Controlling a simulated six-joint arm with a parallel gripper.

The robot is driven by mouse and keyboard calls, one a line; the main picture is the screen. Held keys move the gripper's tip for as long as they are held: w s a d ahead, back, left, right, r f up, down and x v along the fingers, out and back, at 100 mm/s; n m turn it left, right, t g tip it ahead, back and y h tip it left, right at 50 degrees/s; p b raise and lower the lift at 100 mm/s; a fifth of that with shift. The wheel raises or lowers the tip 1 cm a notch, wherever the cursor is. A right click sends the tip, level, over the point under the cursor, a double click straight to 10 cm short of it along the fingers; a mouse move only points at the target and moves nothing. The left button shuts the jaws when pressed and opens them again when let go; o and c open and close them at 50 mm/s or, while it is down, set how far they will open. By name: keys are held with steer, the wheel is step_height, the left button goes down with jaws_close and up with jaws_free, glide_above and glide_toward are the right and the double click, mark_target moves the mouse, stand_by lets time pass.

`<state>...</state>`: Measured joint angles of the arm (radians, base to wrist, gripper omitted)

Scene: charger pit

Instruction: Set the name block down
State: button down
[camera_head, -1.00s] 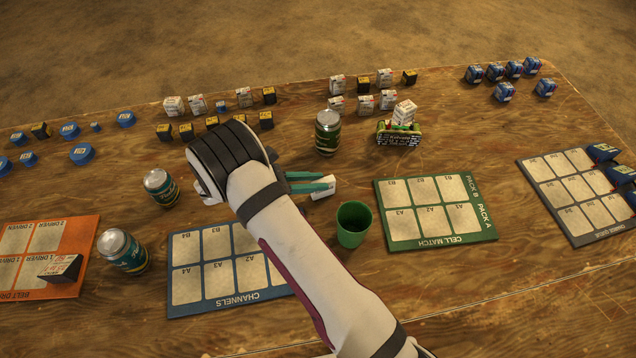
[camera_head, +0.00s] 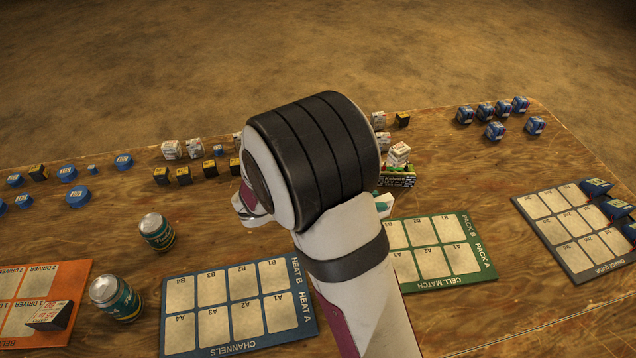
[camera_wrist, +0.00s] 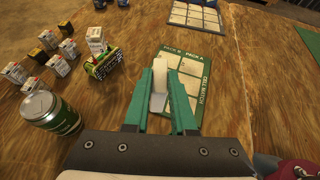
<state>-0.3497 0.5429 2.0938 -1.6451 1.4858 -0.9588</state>
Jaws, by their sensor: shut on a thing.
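My gripper (camera_wrist: 160,84) is shut on a white block, the name block (camera_wrist: 159,92), between its green fingers in the wrist view. In that view the block is in front of the near part of the green CELL MATCH mat (camera_wrist: 200,121); its height above the surface is hard to tell. In the head view my wrist hides most of the gripper. A white bit of the block (camera_head: 384,203) shows beside my wrist, by the mat's upper left corner (camera_head: 440,218).
A green can (camera_wrist: 49,113) stands to the left in the wrist view. A blue CHANNELS mat (camera_head: 240,343), an orange mat and two cans lie left. A grey mat (camera_head: 580,277) is right.

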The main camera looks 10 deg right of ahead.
steer(key=r, duration=0.2)
steer(key=shift+w+r, duration=0.3)
steer(key=w+a+n+t+y, duration=0.3)
steer(key=w+a+n, duration=0.1)
steer(key=w, duration=0.6)
steer(key=w+a+n+t+y, duration=0.2)
steer(key=w+a+n+t, duration=0.15)
steer(key=w, duration=0.65)
steer(key=w+a+n+t+y, duration=0.3)
steer(key=w+a+n, duration=0.1)
steer(key=w, duration=0.5)
steer(key=f, duration=1.6)
steer(key=shift+w+d, duration=0.15)
steer(key=shift+d, duration=0.1)
steer(key=c, duration=0.7)
jaws_free()
steer(key=shift+c, duration=0.2)
